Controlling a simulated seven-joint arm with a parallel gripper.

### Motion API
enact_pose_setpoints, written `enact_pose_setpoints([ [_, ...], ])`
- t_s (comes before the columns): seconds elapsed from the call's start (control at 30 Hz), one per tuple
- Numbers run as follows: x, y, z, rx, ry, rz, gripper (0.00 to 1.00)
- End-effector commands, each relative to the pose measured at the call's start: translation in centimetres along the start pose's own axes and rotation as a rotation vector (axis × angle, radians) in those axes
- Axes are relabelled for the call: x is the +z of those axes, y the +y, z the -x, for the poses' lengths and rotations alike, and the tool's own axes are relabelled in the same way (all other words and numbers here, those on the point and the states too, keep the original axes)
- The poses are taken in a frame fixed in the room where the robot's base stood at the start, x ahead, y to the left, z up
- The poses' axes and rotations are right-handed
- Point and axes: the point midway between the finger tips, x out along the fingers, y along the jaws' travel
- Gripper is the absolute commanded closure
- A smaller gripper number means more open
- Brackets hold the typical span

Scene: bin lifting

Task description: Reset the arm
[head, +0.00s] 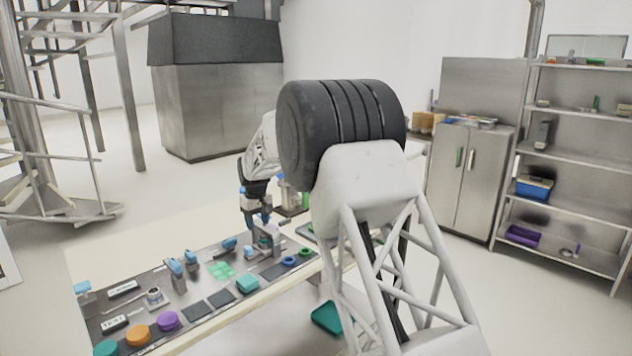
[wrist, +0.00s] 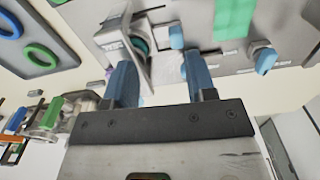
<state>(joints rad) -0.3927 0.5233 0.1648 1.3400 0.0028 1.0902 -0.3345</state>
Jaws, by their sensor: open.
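My gripper (head: 264,222) hangs over the workbench board (head: 215,308) in the head view, close above a small grey metal fixture (head: 268,240). In the wrist view my gripper (wrist: 158,68) has its two blue fingers spread apart. A grey fixture with a teal round part (wrist: 140,45) shows beyond and between the fingers. Nothing is clearly held. Whether the fingers touch the fixture cannot be told. My white arm link and black joint cover the middle of the head view and hide part of the bench's right end.
A teal bin (head: 327,318) is below the bench. Shelves (head: 575,110) stand at right.

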Motion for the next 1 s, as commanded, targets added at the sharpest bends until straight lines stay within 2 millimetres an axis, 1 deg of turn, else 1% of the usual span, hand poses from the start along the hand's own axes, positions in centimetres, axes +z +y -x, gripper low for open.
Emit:
enact_pose_setpoints([
  [0.03,1.0,0.3,1.1,0.002,0.005,-0.010,0.49],
  [0.27,6.0,1.4,4.8,0.007,0.019,-0.064,0.49],
  [0.53,12.6,2.3,8.9,0.016,0.037,-0.131,0.49],
  [0.7,16.9,2.6,11.2,0.021,0.048,-0.173,0.49],
  [1.0,24.7,2.5,14.4,0.030,0.067,-0.248,0.49],
])
